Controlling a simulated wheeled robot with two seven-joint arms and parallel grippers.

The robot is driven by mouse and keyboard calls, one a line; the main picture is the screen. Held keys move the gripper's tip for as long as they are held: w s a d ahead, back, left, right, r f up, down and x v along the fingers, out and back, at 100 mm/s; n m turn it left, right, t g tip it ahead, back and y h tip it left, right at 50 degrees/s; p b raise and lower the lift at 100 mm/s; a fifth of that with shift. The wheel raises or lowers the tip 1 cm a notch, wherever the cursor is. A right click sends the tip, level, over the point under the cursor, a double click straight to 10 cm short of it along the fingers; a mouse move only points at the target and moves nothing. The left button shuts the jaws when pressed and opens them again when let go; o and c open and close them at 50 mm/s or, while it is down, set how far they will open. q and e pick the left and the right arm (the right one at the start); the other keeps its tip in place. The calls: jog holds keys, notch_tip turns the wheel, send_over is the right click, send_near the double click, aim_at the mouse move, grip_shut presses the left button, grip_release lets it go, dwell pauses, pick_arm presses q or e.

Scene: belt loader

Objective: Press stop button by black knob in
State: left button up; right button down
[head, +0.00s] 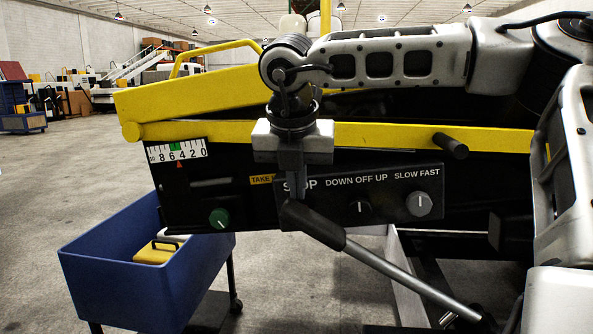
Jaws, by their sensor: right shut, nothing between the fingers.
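The black control panel (386,187) carries the labels STOP, DOWN OFF UP and SLOW FAST. The black knob (360,208) sits below DOWN OFF UP. My right gripper (291,188) is shut and empty, hanging pointing down in front of the STOP label, whose middle letters it covers. The stop button is not visible; the gripper and the black lever grip cover the area below that label. I cannot tell whether the fingertips touch the panel. My left gripper is not in view.
A lever with a black grip (313,224) slants across the panel's lower left. A black peg (450,146) juts from the yellow rail (390,136). A blue cart (130,275) stands at lower left.

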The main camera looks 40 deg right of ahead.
jog(key=x, duration=0.4)
jog(key=shift+f, duration=0.1)
jog(key=shift+w+d+f, duration=0.15)
jog(key=shift+w+f, duration=0.05)
jog(key=shift+f, duration=0.35)
pick_arm(q)
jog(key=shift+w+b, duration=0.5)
jog(key=shift+b, duration=0.15)
pick_arm(e)
jog(key=shift+w+d, duration=0.65)
jog(key=shift+d, duration=0.15)
jog(key=shift+r, duration=0.15)
